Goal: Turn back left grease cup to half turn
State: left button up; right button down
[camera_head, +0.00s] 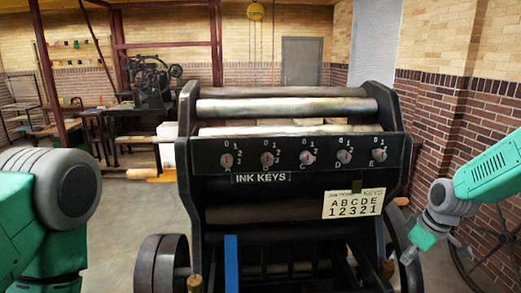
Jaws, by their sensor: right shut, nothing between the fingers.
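A black hand press (300,185) stands ahead of me. A small brass-coloured cylinder (195,283) shows at its lower left, near the bottom edge of the view. Another brass-coloured piece (387,269) shows at its lower right. They may be grease cups; I cannot tell how far either is turned. My right gripper (408,257) is at the press's lower right side, shut and empty, close to the right brass piece but seemingly apart from it. My left arm fills the left edge; its gripper is out of view.
The press front carries a row of ink key knobs (307,157) and a card (353,203). A blue upright bar (231,263) stands at its lower front. A spoked wheel (490,245) is by the right brick wall. Open floor (130,215) lies left of the press.

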aim_at(387, 268)
jog(key=shift+r, duration=0.1)
jog(key=f+m+b, duration=0.1)
jog(key=m+b, duration=0.1)
jog(key=f+m+h+b, duration=0.1)
jog(key=f+m+b, duration=0.2)
jog(key=m, duration=0.1)
jog(key=shift+w+f+t+b, duration=0.3)
jog(key=shift+f+b, duration=0.1)
jog(key=shift+a+f, duration=0.1)
jog(key=shift+f, duration=0.5)
jog(key=shift+a, duration=0.1)
jog(key=shift+w+r, duration=0.2)
jog(key=shift+w, duration=0.05)
dwell(0.6)
